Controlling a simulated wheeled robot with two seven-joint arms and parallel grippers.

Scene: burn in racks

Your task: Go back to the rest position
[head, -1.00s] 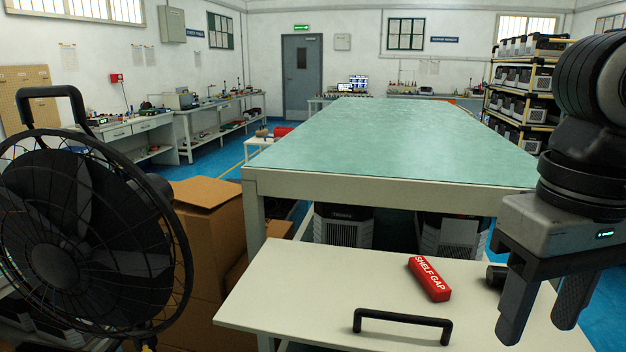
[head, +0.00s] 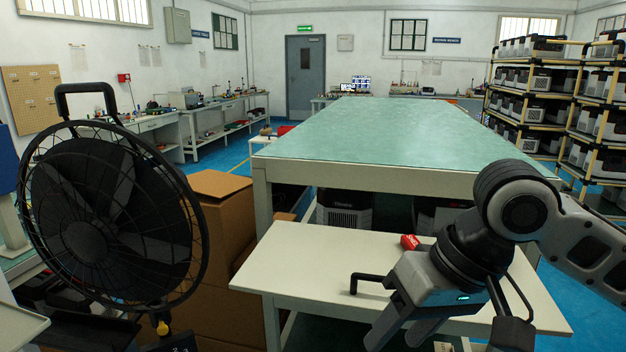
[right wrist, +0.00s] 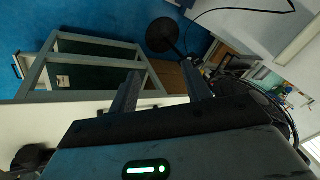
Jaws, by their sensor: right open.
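My right gripper (head: 405,335) is in the lower right of the head view, in front of the white side table, with its fingers pointing down and to the left. In the right wrist view its two fingers (right wrist: 163,85) stand apart with nothing between them. Its arm comes in from the right edge. My left gripper does not show.
Behind is a large green-topped bench (head: 370,135). A black fan (head: 110,220) and cardboard boxes (head: 222,240) stand left. Loaded racks (head: 535,105) stand right.

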